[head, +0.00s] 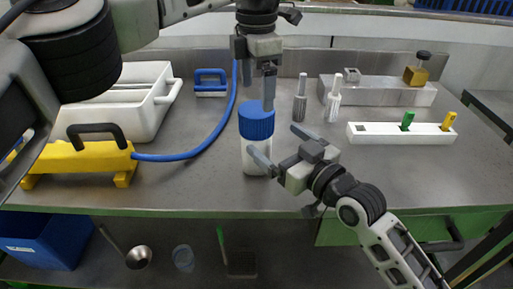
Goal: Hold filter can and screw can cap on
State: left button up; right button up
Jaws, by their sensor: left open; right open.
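The white filter can (251,158) stands upright on the grey metal bench. The blue cap (256,121) sits on top of the can; whether it is threaded on cannot be told. My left gripper (256,98) points down from above, open, with its fingertips just above or beside the blue cap. My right gripper (275,147) comes in from the lower right, open. One of its fingers lies in front of the can's lower part and the other reaches to the right of the can. Contact with the can cannot be told.
A blue hose (215,132) runs left of the can to a yellow block (75,160). A white bin (120,105) stands at left. Two metal-and-white tools (300,105) and a white rack (400,133) with green and yellow pegs stand at right. The front bench edge is clear.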

aim_at(256, 109)
jog(key=x, duration=0.6)
jog(key=shift+w+a, duration=0.15)
jog(key=shift+w, duration=0.05)
jog(key=c, duration=1.2)
pick_arm(q)
jog(key=shift+c, duration=1)
pick_arm(e)
jog(key=c, duration=0.8)
pick_arm(q)
jog(key=n, duration=0.9)
jog(key=shift+f, duration=0.15)
jog(key=shift+f, duration=3.9)
